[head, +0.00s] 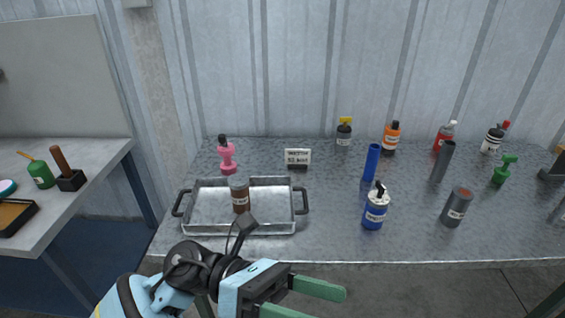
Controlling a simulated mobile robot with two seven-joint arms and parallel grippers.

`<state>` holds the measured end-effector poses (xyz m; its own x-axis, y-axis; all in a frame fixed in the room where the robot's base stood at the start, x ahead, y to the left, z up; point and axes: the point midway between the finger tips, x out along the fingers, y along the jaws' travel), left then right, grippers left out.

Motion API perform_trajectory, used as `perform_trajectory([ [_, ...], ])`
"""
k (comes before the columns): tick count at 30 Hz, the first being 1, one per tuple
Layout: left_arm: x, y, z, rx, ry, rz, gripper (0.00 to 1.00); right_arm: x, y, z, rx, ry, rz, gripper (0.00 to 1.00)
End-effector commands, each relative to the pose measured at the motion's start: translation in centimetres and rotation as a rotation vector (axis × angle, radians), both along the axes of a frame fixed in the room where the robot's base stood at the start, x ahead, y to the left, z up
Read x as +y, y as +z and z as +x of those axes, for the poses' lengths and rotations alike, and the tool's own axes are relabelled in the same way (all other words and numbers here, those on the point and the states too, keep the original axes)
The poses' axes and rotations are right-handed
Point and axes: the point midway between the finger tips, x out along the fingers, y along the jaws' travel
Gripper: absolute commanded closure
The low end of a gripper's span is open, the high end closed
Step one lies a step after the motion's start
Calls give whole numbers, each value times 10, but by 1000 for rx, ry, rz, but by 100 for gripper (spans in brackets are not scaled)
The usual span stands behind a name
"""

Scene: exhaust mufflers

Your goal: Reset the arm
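My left arm comes in from the lower left, in front of the grey metal table (330,240). My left gripper (326,305) is at the bottom edge of the head view, below the table's front edge. Its two green fingers are apart with nothing seen between them, and the nearer finger is partly cut off by the frame. My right gripper does not show.
A metal tray (271,225) holding a brown-grey canister (239,194) sits at the table's left. A blue-and-white can (375,207), a dark canister (456,207) and several bottles stand to the right. A side table (90,160) is at left.

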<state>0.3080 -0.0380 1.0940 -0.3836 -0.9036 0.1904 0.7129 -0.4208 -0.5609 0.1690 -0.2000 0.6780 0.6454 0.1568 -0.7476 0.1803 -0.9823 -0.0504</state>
Motion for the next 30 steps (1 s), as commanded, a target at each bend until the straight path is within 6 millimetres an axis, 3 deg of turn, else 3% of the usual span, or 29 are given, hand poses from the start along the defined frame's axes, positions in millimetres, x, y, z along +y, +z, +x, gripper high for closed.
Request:
perform_trajectory([
  [4, 10, 3, 24, 383, 148, -153, 26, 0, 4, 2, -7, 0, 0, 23],
  [8, 31, -12, 53, 725, 279, -273, 26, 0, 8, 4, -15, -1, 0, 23],
  [11, 52, -38, 72, 992, 379, -359, 26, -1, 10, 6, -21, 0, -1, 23],
  [17, 106, -122, 88, 1533, 587, -524, 26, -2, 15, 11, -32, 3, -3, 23],
  [20, 135, -176, 79, 1800, 695, -605, 26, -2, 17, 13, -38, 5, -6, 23],
  [23, 163, -231, 56, 2055, 803, -686, 26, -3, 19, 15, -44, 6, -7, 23],
  [27, 196, -299, 6, 2373, 945, -794, 26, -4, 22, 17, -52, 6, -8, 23],
  [30, 215, -338, -36, 2564, 1040, -866, 26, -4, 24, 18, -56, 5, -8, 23],
])
